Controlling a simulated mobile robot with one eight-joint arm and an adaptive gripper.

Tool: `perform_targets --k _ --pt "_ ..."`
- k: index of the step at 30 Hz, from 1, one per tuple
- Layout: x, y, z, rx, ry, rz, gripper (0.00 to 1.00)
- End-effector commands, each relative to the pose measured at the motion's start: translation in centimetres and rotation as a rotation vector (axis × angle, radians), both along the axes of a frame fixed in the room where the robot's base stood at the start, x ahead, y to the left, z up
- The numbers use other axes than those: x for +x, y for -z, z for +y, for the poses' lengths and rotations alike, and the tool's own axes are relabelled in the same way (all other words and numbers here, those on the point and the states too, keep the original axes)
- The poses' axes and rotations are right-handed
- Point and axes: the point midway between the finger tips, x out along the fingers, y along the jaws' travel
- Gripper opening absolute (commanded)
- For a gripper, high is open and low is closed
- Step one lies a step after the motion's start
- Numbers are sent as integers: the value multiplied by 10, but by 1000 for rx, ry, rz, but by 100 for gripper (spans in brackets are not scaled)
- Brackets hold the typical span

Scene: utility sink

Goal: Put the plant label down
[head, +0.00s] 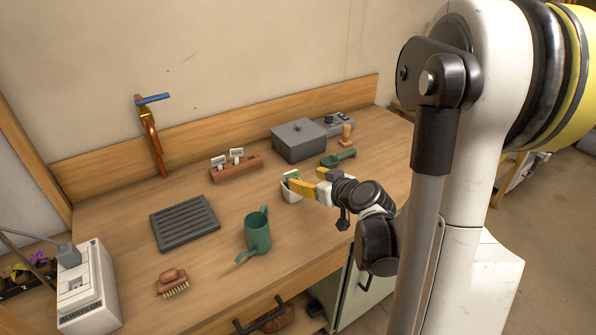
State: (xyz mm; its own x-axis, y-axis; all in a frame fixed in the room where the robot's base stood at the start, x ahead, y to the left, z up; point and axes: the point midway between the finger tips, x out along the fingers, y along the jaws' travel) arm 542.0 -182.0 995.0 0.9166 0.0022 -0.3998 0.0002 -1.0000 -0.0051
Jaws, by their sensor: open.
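My gripper (304,178) has yellow fingers and is open, with its fingers spread at the white pot (291,194) on the wooden counter. A small green and white piece (291,175) shows at the pot's rim, beside the nearer finger; I cannot tell if it is a plant label or if it touches the finger. Two small white labels, the left one (219,162) and the right one (237,154), stand upright in a reddish-brown block (236,171) left of the pot. The nearer finger hides part of the pot.
A green watering can (258,233) stands front left of the pot. A green scoop (339,157) and a grey lidded box (298,141) are behind it. A dark slatted tray (184,223), brush (173,283) and white box (88,290) are left.

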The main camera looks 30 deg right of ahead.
Motion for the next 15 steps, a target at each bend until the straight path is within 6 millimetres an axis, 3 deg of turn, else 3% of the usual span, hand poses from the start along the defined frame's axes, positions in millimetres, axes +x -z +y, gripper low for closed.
perform_targets --k 5,8,11,15 --pt "-17 -8 1 0 -1 2 62" --pt "-20 -13 14 10 -19 26 62" --pt "-24 -20 45 30 -53 90 62" --pt "-46 -35 103 58 -97 232 62"
